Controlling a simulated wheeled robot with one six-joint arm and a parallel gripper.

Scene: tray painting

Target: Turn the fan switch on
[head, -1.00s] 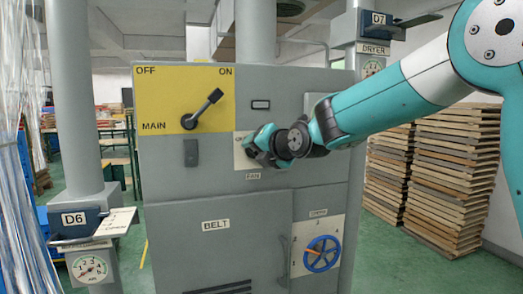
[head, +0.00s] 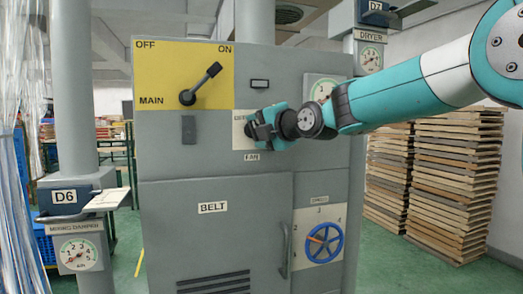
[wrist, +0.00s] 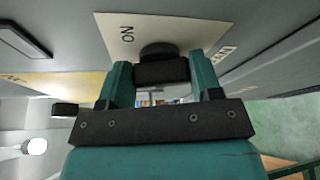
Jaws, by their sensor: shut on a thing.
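The fan switch is a dark knob (wrist: 158,50) on a cream plate (wrist: 118,28) marked ON in the wrist view. In the head view a corner of its plate (head: 239,136) shows above the FAN label (head: 252,156), and my gripper hides the knob. My gripper (head: 258,130) reaches the plate from the right. In the wrist view my gripper (wrist: 160,78) has a finger on each side of the switch's dark handle and is shut on it. The handle's exact angle is hard to tell.
The grey cabinet also carries the MAIN lever (head: 201,84) on a yellow plate, the blue handwheel (head: 323,242) and the BELT door (head: 213,235). Column D6 (head: 72,195) stands at the left. Stacked wooden frames (head: 452,180) stand behind my arm at the right.

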